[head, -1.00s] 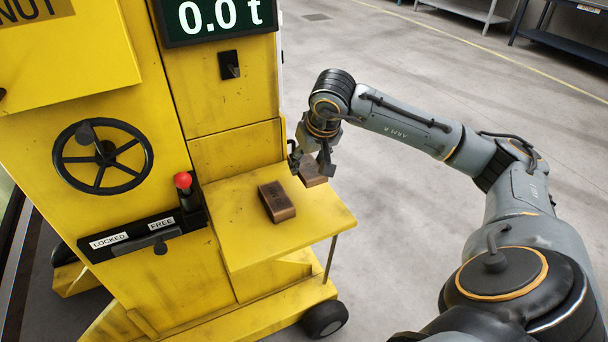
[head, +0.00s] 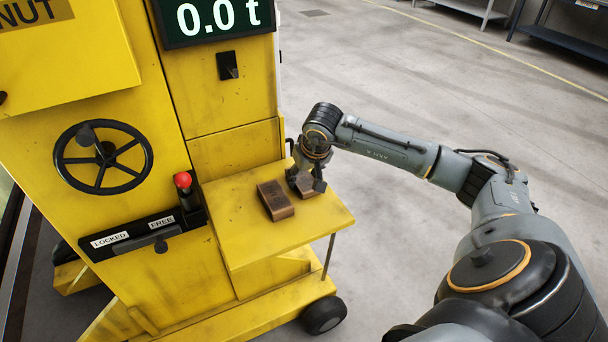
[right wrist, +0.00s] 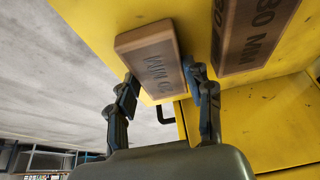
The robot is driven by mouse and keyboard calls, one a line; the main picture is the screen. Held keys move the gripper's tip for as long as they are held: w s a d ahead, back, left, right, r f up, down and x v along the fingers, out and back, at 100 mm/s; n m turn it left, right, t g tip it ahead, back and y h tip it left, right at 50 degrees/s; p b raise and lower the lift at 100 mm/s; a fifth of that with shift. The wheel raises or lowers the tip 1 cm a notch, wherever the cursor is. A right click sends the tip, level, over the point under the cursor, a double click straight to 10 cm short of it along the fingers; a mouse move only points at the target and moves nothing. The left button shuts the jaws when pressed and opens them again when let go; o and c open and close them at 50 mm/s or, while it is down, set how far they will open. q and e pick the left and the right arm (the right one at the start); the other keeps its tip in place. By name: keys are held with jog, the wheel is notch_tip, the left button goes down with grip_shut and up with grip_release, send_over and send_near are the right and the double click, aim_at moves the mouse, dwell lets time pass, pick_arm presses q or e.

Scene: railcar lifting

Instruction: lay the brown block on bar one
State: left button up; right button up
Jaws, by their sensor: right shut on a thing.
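My right gripper (head: 306,186) is shut on a brown block (head: 308,190) at the right part of the yellow shelf. In the right wrist view the held brown block (right wrist: 152,62) sits between the two fingers, its dark print partly readable as "MM". I cannot tell whether it touches the shelf. A second brown block (head: 275,200) lies on the shelf just left of it, apart from the gripper. In the right wrist view this second block (right wrist: 250,35) reads "30 MM". I cannot make out bar one. My left gripper is not in view.
The yellow shelf (head: 245,245) juts from a yellow wheeled machine (head: 130,180). The machine has a black handwheel (head: 103,157), a red-knobbed lever (head: 184,182) by a LOCKED/FREE plate, and a display (head: 217,18) reading 0.0 t. Open grey floor lies to the right.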

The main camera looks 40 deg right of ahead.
jog(key=o, duration=1.2)
jog(key=shift+f, duration=0.1)
